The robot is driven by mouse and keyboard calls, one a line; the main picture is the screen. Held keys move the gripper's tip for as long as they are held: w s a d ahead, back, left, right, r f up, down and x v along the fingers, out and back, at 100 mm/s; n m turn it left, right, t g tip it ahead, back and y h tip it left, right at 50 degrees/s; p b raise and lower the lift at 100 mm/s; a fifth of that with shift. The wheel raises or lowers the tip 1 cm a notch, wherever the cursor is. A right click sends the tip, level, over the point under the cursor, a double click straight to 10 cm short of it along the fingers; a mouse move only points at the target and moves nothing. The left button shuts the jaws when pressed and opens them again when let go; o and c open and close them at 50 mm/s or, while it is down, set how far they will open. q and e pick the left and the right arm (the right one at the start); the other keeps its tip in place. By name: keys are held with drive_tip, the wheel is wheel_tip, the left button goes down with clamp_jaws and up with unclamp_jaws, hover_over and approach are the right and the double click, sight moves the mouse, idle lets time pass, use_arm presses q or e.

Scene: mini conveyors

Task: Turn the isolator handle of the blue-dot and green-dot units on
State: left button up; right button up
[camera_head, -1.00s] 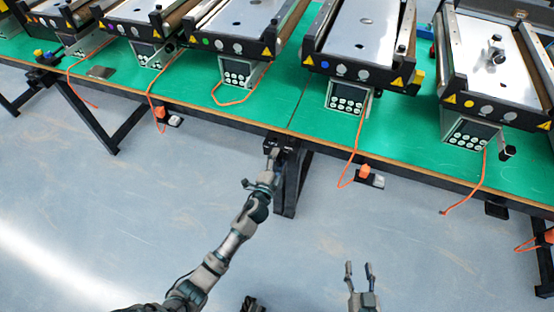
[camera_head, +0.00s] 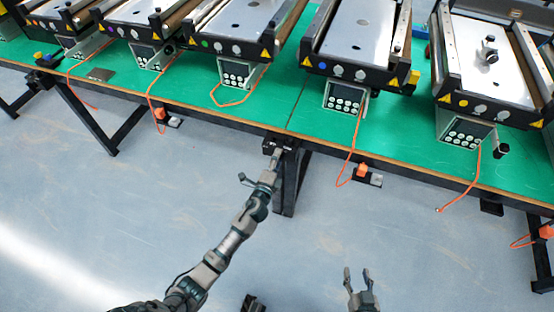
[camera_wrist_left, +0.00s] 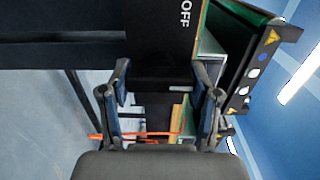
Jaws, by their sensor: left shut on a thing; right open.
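The blue-dot unit (camera_head: 350,72) is a mini conveyor with a blue dot on its front, right of centre on the green bench. The green-dot unit (camera_head: 228,46) stands to its left. My left gripper (camera_head: 277,156) is at a black isolator box (camera_head: 282,144) under the bench edge. The left wrist view shows an OFF label on the black box (camera_wrist_left: 165,20), with my fingers (camera_wrist_left: 162,95) either side of its dark handle, which is largely hidden. Which unit the box serves is unclear. My right gripper (camera_head: 358,278) is open and empty over the floor, at the lower middle.
A yellow-dot unit (camera_head: 495,109) stands at the right, with more conveyors at the left. Orange cables (camera_head: 351,150) hang over the bench edge to orange plugs (camera_head: 361,170). A black bench leg (camera_head: 289,185) stands just below the isolator box. The floor in front is clear.

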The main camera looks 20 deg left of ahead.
use_arm(q)
drive_tip(key=shift+s+f, duration=0.1)
drive_tip(key=shift+f, duration=0.3)
drive_tip(key=o, duration=1.2)
drive_tip(key=shift+d, duration=0.1)
drive_tip(key=shift+c, duration=0.2)
drive_tip(key=shift+r, duration=0.1)
drive_tip(key=shift+r, duration=0.1)
drive_tip(key=s, duration=1.1)
drive_tip(key=shift+s+a, duration=0.25)
drive_tip(key=shift+s, duration=0.15)
